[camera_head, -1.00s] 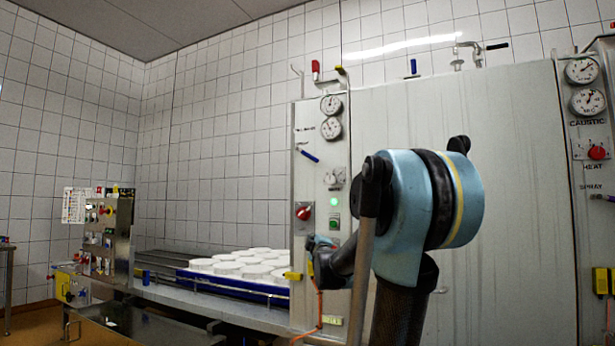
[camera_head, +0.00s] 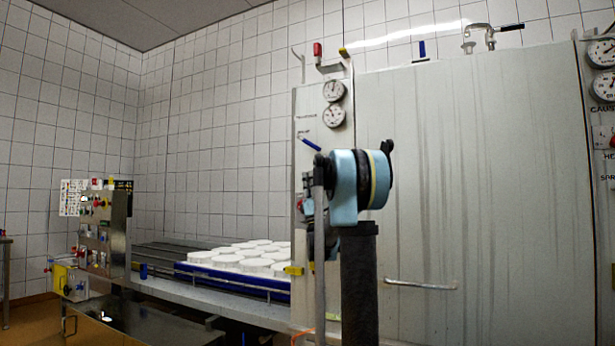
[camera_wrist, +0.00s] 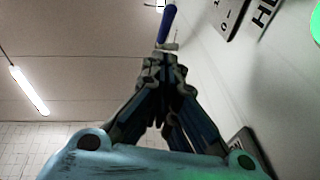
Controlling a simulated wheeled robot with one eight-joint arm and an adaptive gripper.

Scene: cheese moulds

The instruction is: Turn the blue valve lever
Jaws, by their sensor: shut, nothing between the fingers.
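A blue valve lever (camera_head: 311,144) sits on the grey panel at the left end of the large cabinet, just below two round gauges, and slants down to the right. A blue lever also shows in the wrist view (camera_wrist: 167,24), just beyond my fingertips. My gripper (camera_wrist: 163,64) is shut and empty, with its fingers pointing at the pale metal base of that lever. Whether they touch it, I cannot tell. In the head view my gripper is mostly hidden behind my own arm, in front of the panel and below the lever.
The cabinet's large grey door (camera_head: 470,180) fills the right side. Another blue handle (camera_head: 422,48) stands on the cabinet top, and a red-handled one (camera_head: 317,50) is at its left. White moulds (camera_head: 240,258) lie in a blue tray (camera_head: 225,280) on the conveyor at left.

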